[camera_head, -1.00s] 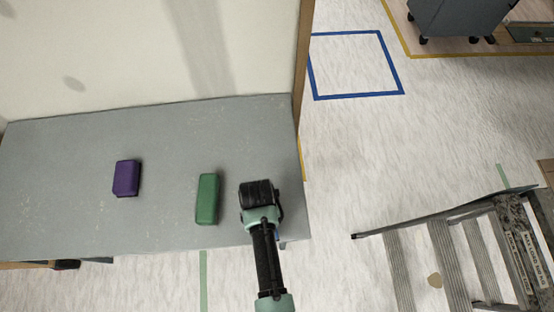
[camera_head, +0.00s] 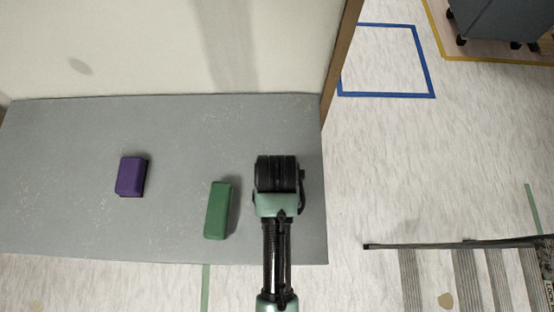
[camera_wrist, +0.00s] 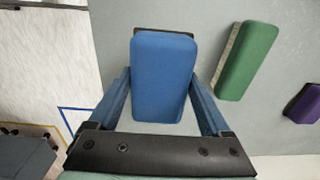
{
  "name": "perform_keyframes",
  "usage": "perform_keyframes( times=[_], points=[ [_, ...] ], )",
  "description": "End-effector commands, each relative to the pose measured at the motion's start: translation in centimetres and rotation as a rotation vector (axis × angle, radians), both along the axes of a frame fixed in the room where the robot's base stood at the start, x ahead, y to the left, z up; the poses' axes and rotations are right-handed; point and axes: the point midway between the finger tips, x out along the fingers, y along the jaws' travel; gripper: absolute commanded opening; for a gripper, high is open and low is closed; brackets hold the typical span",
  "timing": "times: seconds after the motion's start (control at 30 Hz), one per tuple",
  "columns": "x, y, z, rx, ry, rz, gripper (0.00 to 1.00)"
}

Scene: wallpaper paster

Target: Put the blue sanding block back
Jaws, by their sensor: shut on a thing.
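The blue sanding block (camera_wrist: 163,75) shows in the wrist view, upright in the picture between my two fingers. My gripper (camera_wrist: 161,88) is shut on it. In the head view my gripper (camera_head: 277,178) is over the right end of the grey table (camera_head: 80,225), right of the green block, and the blue block is hidden beneath it. I cannot tell whether the blue block touches the table. A green block (camera_head: 217,210) and a purple block (camera_head: 131,176) lie on the table; they also show in the wrist view, green (camera_wrist: 247,60) and purple (camera_wrist: 303,103).
A pale wall panel (camera_head: 140,50) with a brown edge post (camera_head: 343,60) stands behind the table. Right of the table is open floor with a blue taped square (camera_head: 386,95). A stepladder (camera_head: 470,244) is at the lower right and a dark cart (camera_head: 497,20) at the upper right.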

Motion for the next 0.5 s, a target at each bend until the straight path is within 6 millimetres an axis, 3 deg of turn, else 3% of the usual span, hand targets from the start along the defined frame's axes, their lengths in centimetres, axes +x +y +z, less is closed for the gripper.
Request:
perform_keyframes(
  times=[0.2,0.5],
  points=[
    [-0.1,0.0,-4.0,0.000,0.005,0.000,0.24],
    [-0.2,0.0,-7.6,0.000,0.005,0.000,0.24]
  ],
)
